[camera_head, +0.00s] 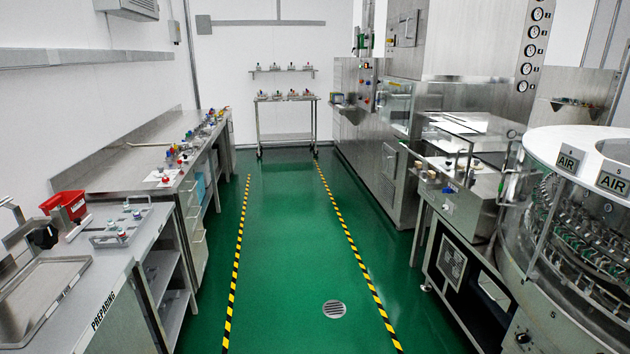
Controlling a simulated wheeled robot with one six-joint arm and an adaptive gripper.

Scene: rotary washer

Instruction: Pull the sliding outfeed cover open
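The rotary washer (590,150) is a large round machine at the right edge, with a white top ring marked AIR and rows of metal holders inside. A steel unit with a clear-looking, flat-topped cover (468,124) stands just left of it. This looks like the outfeed cover, but I cannot tell for sure, nor whether it is open or shut. Small knobs and fittings show on the ledge at its near left side. My gripper is not in view.
A green floor aisle (290,230) between two yellow-black stripes is clear, with a round drain (334,309). Steel counters (140,150) with small items and a red bin (64,203) line the left. A wheeled cart (286,122) stands at the back wall.

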